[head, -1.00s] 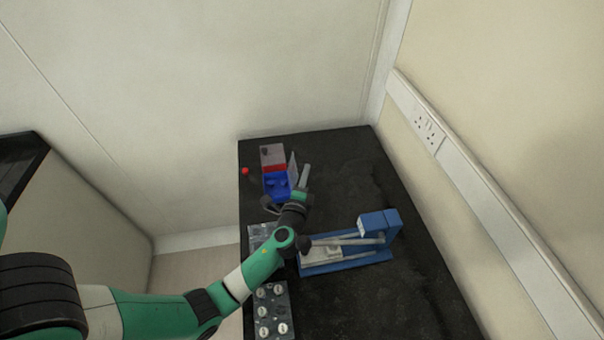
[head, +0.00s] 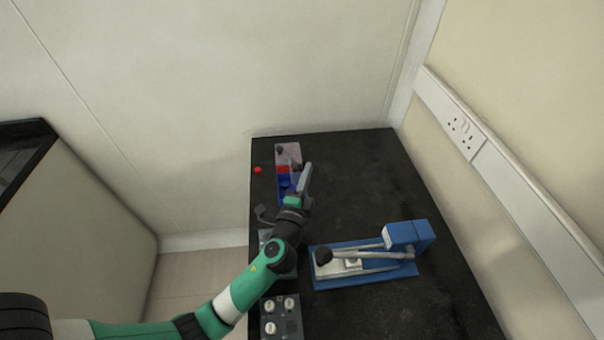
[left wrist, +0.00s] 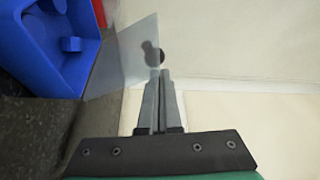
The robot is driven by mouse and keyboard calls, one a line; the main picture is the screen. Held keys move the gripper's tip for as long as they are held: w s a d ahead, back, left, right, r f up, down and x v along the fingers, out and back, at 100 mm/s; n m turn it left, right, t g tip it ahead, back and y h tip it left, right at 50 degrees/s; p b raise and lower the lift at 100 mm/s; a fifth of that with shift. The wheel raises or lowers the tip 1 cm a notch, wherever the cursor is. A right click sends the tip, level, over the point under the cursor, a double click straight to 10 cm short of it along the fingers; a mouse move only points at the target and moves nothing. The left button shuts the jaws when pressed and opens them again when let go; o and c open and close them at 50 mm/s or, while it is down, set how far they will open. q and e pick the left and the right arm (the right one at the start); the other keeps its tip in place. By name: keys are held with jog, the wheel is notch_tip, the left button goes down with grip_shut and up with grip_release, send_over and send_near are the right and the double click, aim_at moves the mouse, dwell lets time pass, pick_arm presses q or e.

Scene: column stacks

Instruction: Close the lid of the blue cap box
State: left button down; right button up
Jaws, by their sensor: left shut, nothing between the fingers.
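The blue cap box (head: 284,181) stands at the far left of the black table, and part of its blue tray (left wrist: 50,45) fills the upper left of the left wrist view. Its clear lid (left wrist: 122,62) is open and stands up from the box's edge. My left gripper (head: 307,168) is at the right side of the box, partly hiding it in the head view. In the left wrist view its fingers (left wrist: 160,76) are together and empty, beside the lid's right edge. I cannot tell whether they touch the lid. My right gripper is not in view.
A red box with a pale cover (head: 288,153) adjoins the blue box at the back. A red ball-like thing (head: 257,170) is to the left. A blue lever press (head: 365,262) stands right of my arm. A tray with white caps (head: 281,318) is at the front.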

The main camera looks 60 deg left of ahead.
aim_at(294, 177)
pick_arm(q)
jog(key=shift+s+a+f, duration=0.1)
jog(key=shift+s+a, duration=0.2)
jog(key=shift+s, duration=0.3)
jog(key=shift+s+a+f, duration=0.15)
jog(key=shift+s+a, duration=0.05)
jog(key=shift+s, duration=0.25)
jog(key=shift+s+a+f, duration=0.15)
jog(key=shift+s+a, duration=0.05)
jog(key=shift+s, duration=0.25)
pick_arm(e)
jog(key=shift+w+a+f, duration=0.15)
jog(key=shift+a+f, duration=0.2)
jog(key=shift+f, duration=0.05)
pick_arm(q)
jog(key=shift+s, duration=0.1)
jog(key=shift+r, duration=0.4)
notch_tip(294, 177, up, 3)
jog(key=p, duration=0.3)
jog(key=shift+s+r+p, duration=0.1)
jog(key=shift+r+p, duration=0.1)
jog(key=shift+p, duration=0.1)
jog(key=s+d+f+b, duration=0.2)
jog(key=s+d+f, duration=0.2)
jog(key=d, duration=0.4)
jog(key=shift+d, duration=0.2)
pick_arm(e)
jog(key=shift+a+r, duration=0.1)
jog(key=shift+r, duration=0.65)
